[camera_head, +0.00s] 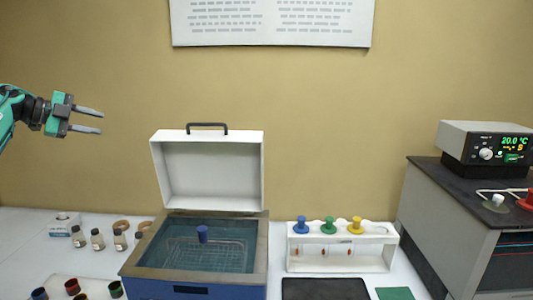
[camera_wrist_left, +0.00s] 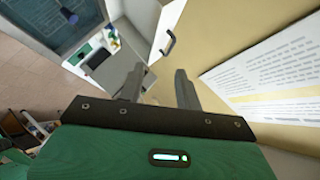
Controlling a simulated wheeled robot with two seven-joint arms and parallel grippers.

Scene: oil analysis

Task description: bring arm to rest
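My left gripper (camera_head: 102,122) is at the left of the head view, raised well above the table, with its fingers pointing right. Its two fingers are apart with nothing between them. The left wrist view also shows the two parted fingers (camera_wrist_left: 165,87) with empty space between. My right gripper is in neither view.
A white rack (camera_head: 300,262) with coloured knobs is right, then a cabinet (camera_head: 430,225) with a display unit (camera_head: 455,140).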

